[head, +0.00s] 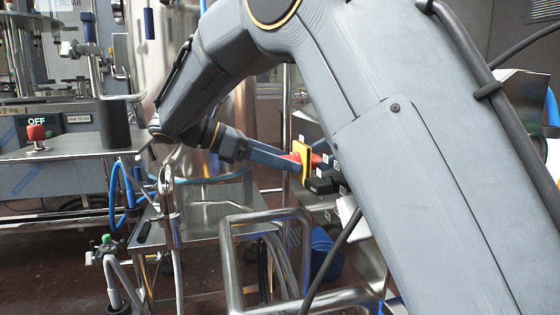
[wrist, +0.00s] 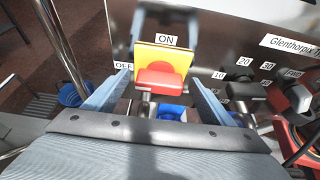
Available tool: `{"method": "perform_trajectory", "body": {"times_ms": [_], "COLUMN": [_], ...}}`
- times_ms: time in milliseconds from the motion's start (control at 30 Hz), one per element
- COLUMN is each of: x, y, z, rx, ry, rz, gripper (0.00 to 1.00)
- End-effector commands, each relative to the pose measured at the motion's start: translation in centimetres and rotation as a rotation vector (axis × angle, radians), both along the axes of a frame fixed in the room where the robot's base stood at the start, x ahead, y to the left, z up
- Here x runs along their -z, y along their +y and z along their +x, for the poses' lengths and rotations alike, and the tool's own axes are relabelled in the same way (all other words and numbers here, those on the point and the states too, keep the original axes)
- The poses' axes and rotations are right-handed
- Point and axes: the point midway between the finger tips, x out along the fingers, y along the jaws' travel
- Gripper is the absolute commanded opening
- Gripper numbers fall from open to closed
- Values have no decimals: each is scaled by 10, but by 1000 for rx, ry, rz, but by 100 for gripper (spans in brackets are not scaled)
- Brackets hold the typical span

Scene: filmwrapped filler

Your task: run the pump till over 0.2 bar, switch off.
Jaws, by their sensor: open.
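The red rotary switch (wrist: 160,78) sits on a yellow plate (wrist: 146,54) on a metal panel. An ON label (wrist: 166,40) is above it and an OFF label (wrist: 123,66) to its left. I cannot tell which position its handle points to. My gripper (wrist: 160,84) is open, with one blue-grey finger on each side of the switch; whether they touch it is unclear. In the head view, my gripper (head: 292,162) reaches the yellow plate (head: 306,163) from the left. No pressure reading in bar is legible.
Black knobs (wrist: 246,90) with 10, 20, 30 and FWD labels are right of the switch. A steel tube frame (head: 228,262) stands below my arm. A red button (head: 36,133) and an OFF display (head: 37,121) are at far left. My arm hides much of the panel.

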Motion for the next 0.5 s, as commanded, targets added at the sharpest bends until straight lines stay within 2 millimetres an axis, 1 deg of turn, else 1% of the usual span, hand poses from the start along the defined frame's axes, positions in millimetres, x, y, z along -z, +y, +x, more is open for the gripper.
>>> {"method": "perform_trajectory", "body": {"times_ms": [100, 333, 367, 500], "x": [0, 0, 0, 0], "y": [0, 0, 0, 0], "z": [0, 0, 0, 0], "rx": [0, 0, 0, 0], "ry": [0, 0, 0, -4], "rz": [0, 0, 0, 1], "gripper": [77, 38, 35, 35]}}
